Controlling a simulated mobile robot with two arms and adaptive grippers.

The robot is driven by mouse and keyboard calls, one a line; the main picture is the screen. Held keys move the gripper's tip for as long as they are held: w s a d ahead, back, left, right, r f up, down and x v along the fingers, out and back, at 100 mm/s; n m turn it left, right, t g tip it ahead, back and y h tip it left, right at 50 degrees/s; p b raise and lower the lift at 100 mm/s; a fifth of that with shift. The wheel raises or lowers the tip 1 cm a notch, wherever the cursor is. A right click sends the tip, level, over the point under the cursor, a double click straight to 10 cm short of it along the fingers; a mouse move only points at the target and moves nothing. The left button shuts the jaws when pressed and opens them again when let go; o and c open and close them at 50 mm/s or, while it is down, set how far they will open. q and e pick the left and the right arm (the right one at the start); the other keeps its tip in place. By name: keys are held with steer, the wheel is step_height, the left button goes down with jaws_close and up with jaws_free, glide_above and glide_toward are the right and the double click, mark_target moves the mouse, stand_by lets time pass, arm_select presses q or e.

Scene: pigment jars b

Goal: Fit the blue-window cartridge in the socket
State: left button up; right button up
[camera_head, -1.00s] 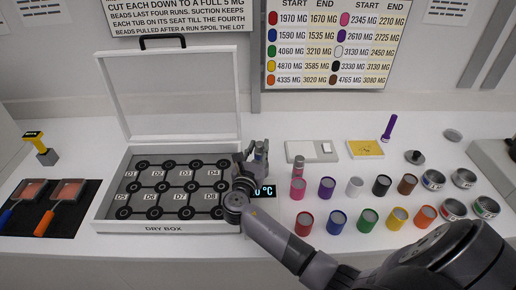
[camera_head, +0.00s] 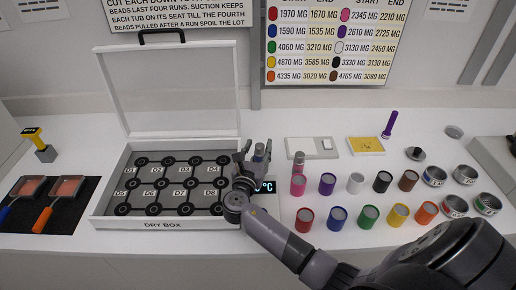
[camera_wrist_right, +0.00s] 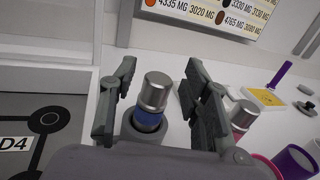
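The blue-window cartridge (camera_wrist_right: 154,95) has a silver cap and a blue band. It stands nearly upright in the right wrist view, its lower end inside a grey round collar (camera_wrist_right: 145,138), which looks like the socket. How deep it sits is hard to tell. In the head view its top (camera_head: 259,150) shows between the fingers. My right gripper (camera_head: 258,154) is beside the dry box's right edge. Its fingers (camera_wrist_right: 165,98) stand either side of the cartridge with gaps on both sides, so it is open. My left gripper is out of view.
The open dry box (camera_head: 97,207) with its raised lid stands left of the gripper. A lit display (camera_head: 267,187) is partly hidden behind my wrist. A silver-capped cylinder (camera_head: 299,160) stands behind the pink jar (camera_head: 298,186). Coloured jars and metal tins fill the right; a white scale (camera_head: 303,148) lies behind.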

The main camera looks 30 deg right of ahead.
steer(key=shift+o, duration=0.3)
steer(key=shift+s+f, duration=0.1)
steer(key=shift+f, duration=0.25)
steer(key=shift+r, duration=0.15)
